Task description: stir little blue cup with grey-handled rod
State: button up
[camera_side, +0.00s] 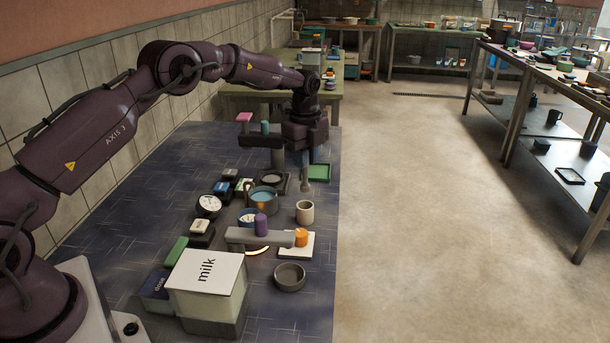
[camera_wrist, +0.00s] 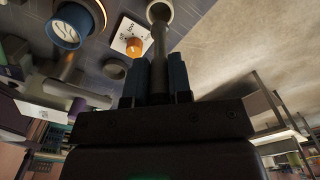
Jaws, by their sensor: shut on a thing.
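My gripper (camera_side: 308,157) is shut on the grey rod (camera_side: 305,180). In the wrist view the rod (camera_wrist: 159,50) runs between the blue fingers (camera_wrist: 156,80). The rod hangs about upright, its thick lower end above a beige cup (camera_side: 305,213) and apart from it in the side view.
A grey bar (camera_side: 240,236) and a white plate with an orange knob (camera_side: 301,238) lie near the cups. A round dial (camera_side: 208,205), a grey dish (camera_side: 289,277) and a milk box (camera_side: 207,281) stand around. The table's right edge is close by.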

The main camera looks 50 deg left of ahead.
jog(key=shift+r, duration=2.15)
jog(key=s+a+r, duration=0.2)
jog(key=s, duration=1)
notch_tip(320, 180, down, 12)
jog(key=s, duration=0.3)
jog(key=shift+d, duration=0.3)
jog(key=shift+w+f, duration=0.1)
jog(key=shift+f, duration=0.05)
jog(key=shift+d, duration=0.1)
